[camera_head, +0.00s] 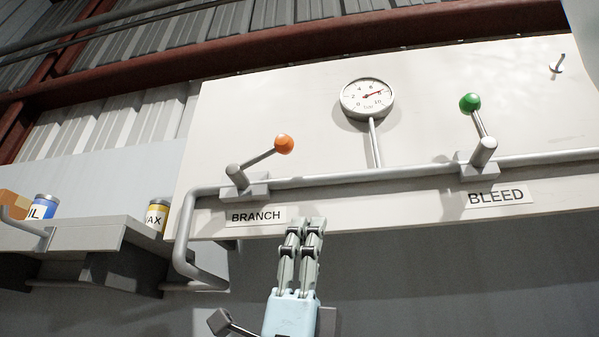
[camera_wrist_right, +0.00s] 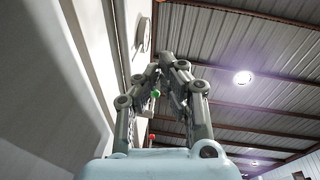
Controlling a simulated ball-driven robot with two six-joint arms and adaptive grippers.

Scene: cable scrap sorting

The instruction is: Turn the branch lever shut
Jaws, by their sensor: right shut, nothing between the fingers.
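The branch lever (camera_head: 262,158) is a grey rod with an orange ball knob (camera_head: 284,144), above the BRANCH label (camera_head: 256,216) in the head view. It slants up and right from its grey hub on the pipe. My right gripper (camera_head: 308,222) is shut and empty, pointing up, below and right of the BRANCH label in the picture and apart from the lever. In the wrist view the fingers (camera_wrist_right: 168,58) meet at their tips with nothing held. My left gripper is not in view.
A pipe (camera_head: 340,175) runs across the white panel (camera_head: 225,120). A gauge (camera_head: 367,98) stands between the levers. The bleed lever has a green knob (camera_head: 470,102), with a BLEED label (camera_head: 497,196) below. A shelf (camera_head: 90,235) with cans is at left. A peg (camera_head: 558,66) is upper right.

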